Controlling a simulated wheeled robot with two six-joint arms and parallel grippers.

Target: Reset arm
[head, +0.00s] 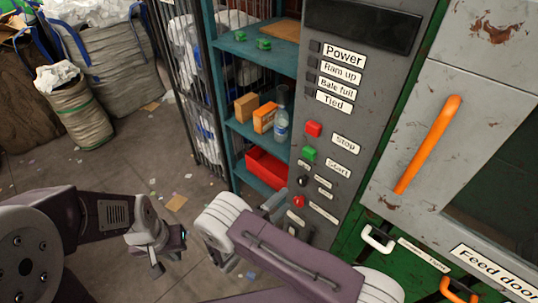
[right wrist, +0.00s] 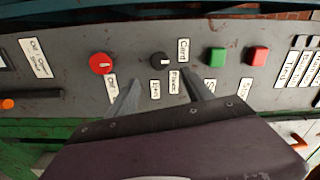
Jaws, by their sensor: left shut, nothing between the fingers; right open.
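My right gripper (right wrist: 160,92) is open and empty, its two fingers apart in front of the grey control panel (head: 365,100). In the right wrist view the black knob (right wrist: 159,60) shows beyond the gap between the fingers, with the red knob (right wrist: 101,63) to its left. The green Start button (right wrist: 217,55) and red Stop button (right wrist: 257,55) are to the right. In the head view my right arm partly hides the right gripper (head: 273,204), low by the panel. My left gripper (head: 168,251) is shut and empty above the floor at lower left, apart from everything.
A teal shelf (head: 236,128) left of the panel holds boxes, a bottle (head: 282,122) and a red bin (head: 267,168). Full sacks (head: 118,68) stand back left. Littered floor lies between.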

